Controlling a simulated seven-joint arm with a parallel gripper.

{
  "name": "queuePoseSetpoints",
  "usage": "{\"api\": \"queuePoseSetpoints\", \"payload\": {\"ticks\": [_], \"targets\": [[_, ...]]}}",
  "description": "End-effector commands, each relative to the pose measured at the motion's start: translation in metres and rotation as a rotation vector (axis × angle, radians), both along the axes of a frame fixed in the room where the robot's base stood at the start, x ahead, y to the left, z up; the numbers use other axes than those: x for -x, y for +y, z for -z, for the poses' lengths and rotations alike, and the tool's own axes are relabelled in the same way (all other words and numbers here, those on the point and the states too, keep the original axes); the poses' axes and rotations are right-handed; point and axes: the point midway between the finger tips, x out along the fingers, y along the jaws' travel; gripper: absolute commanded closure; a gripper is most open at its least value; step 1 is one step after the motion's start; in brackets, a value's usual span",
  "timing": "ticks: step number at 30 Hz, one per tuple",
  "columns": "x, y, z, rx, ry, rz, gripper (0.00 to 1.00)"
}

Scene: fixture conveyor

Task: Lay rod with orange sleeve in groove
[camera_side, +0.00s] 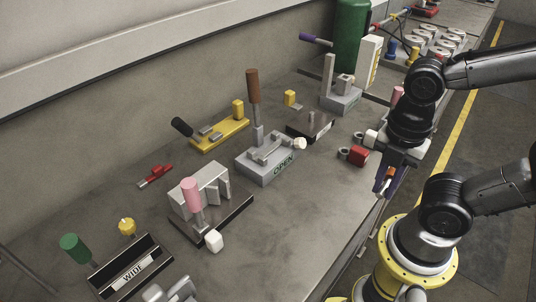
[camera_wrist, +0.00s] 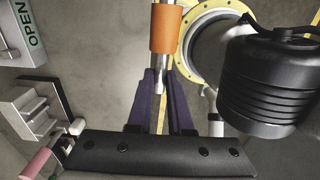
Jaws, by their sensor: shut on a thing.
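The rod with the orange sleeve (camera_wrist: 166,30) shows at the top centre of the wrist view, its bare silver end running down between my gripper's dark purple fingers. My gripper (camera_wrist: 162,78) is shut on the rod. In the side view my gripper (camera_side: 380,189) hangs at the right, over the table's front edge, and a small orange spot of the sleeve (camera_side: 389,177) shows by the fingers. I cannot tell which fixture has the groove. A grey fixture marked OPEN (camera_side: 264,167) and a black one marked WIDE (camera_side: 131,270) stand on the table.
A grey stepped block with a pink handle (camera_side: 192,195) stands left of centre. A yellow fixture (camera_side: 219,135) is at the back. A red block (camera_side: 358,156) lies close left of my gripper. A green cylinder (camera_side: 352,35) stands at the far end. The front centre of the table is clear.

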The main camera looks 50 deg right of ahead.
Motion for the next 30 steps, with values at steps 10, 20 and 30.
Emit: {"api": "queuePoseSetpoints", "payload": {"ticks": [10, 20, 30], "targets": [[0.000, 0.000, 0.000, 0.000, 0.000, 0.000, 1.00], [-0.019, 0.003, -0.016, 0.000, -0.001, -0.015, 1.00], [-0.133, 0.018, -0.071, 0.000, 0.003, -0.029, 1.00]]}}
